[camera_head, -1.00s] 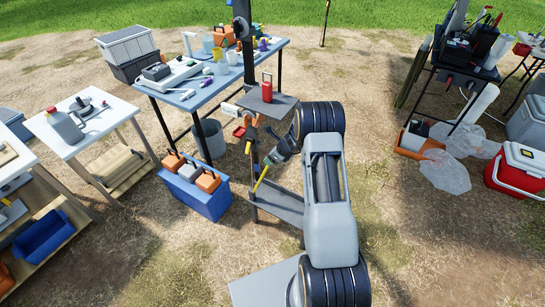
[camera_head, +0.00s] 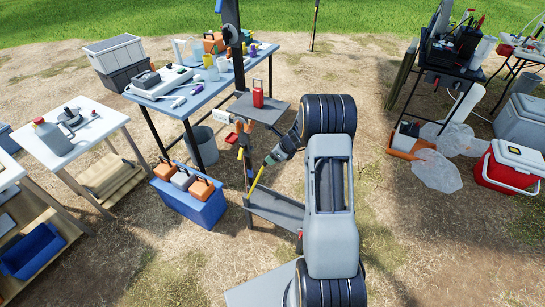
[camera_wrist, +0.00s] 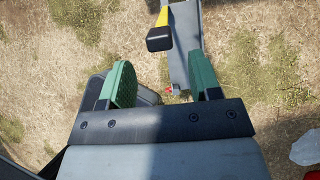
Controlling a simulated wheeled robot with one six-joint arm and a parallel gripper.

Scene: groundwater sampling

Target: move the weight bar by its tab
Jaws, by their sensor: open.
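My gripper (camera_wrist: 163,75) is open, its two green-padded fingers wide apart with nothing between them in the wrist view. It also shows in the head view (camera_head: 270,160), beside the dark post. A yellow bar (camera_head: 257,178) slants down from near the fingertips toward the low grey shelf. In the wrist view a yellow piece with a black block end (camera_wrist: 160,38) lies ahead of the fingers, apart from them. I cannot tell for sure whether this is the weight bar, and no tab can be made out.
The low grey shelf (camera_head: 275,211) is under the gripper. A red container (camera_head: 258,95) stands on the upper shelf. Left of the post are a blue crate (camera_head: 199,209) and the blue table (camera_head: 160,98). Bare ground lies to the right, before a red cooler (camera_head: 508,169).

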